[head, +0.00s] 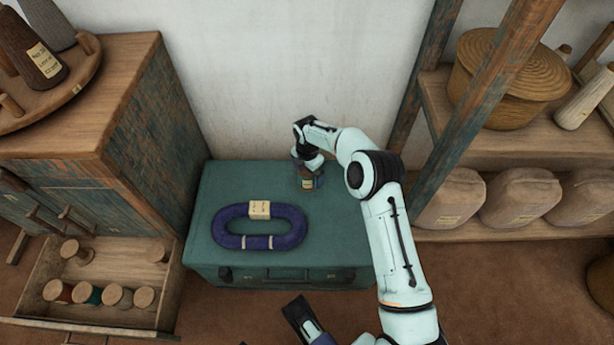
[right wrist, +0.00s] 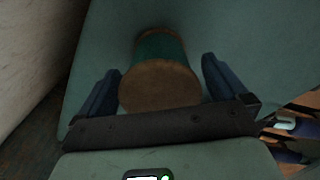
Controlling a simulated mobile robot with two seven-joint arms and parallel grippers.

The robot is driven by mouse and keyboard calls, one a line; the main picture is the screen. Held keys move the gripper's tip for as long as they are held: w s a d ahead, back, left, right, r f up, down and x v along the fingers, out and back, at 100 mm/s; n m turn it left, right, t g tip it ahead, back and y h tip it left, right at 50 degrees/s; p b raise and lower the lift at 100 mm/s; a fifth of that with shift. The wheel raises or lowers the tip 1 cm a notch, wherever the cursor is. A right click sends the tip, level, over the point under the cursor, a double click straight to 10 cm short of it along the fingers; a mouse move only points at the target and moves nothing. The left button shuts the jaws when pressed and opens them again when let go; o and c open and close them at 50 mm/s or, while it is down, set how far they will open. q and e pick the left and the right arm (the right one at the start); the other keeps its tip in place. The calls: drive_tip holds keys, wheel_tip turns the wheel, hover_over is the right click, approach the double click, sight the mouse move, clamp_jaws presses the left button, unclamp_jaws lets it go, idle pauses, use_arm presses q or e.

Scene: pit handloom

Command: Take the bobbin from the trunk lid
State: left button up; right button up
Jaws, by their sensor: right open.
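The bobbin stands upright on the teal trunk lid (head: 345,215), near its back edge. In the right wrist view the bobbin (right wrist: 160,82) shows a round wooden end towards the camera and teal thread behind it. In the head view my right gripper (head: 307,172) is over the bobbin and hides much of it. My right gripper is open, with one blue-black finger on each side of the bobbin in the wrist view (right wrist: 160,85). I cannot tell whether they touch it. A dark gripper part, apparently my left one (head: 300,316), shows at the bottom of the head view; its jaws are unclear.
A dark blue yarn loop (head: 240,240) with paper labels lies on the lid, left of the bobbin. A wooden cabinet (head: 150,120) with an open drawer of several spools (head: 90,285) stands left. A shelf post (head: 480,110) rises right; sacks (head: 520,197) sit behind it.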

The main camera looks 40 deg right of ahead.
drive_tip(key=shift+r, duration=0.1)
drive_tip(key=c, duration=1.1)
